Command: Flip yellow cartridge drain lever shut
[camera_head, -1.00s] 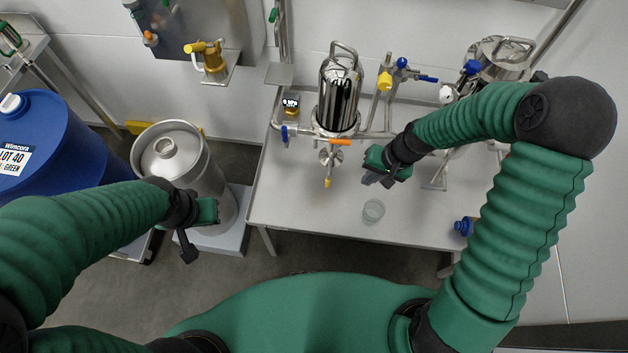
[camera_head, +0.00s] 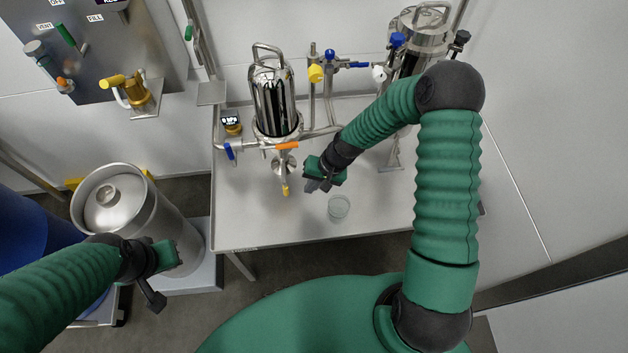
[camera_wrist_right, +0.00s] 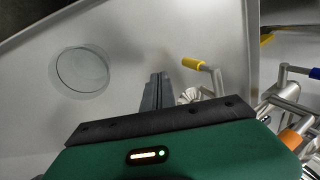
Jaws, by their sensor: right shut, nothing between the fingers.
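The steel cartridge housing (camera_head: 274,100) stands on the bench. Below it hangs a drain valve with a small yellow-tipped lever (camera_head: 285,190), pointing down and toward me in the head view. The yellow lever also shows in the right wrist view (camera_wrist_right: 194,64), just right of the fingers. My right gripper (camera_head: 312,187) is shut and empty, a short gap to the right of the lever. Its shut fingers show in the wrist view (camera_wrist_right: 157,92), apart from the lever. My left gripper (camera_head: 154,292) hangs near the steel keg (camera_head: 165,215); its jaws are unclear.
A clear glass beaker (camera_head: 339,208) stands on the bench (camera_head: 260,228), close to my right gripper. An orange handle (camera_head: 287,146), a blue handle (camera_head: 229,151) and a yellow knob (camera_head: 316,73) sit on nearby piping. The front left of the bench is clear.

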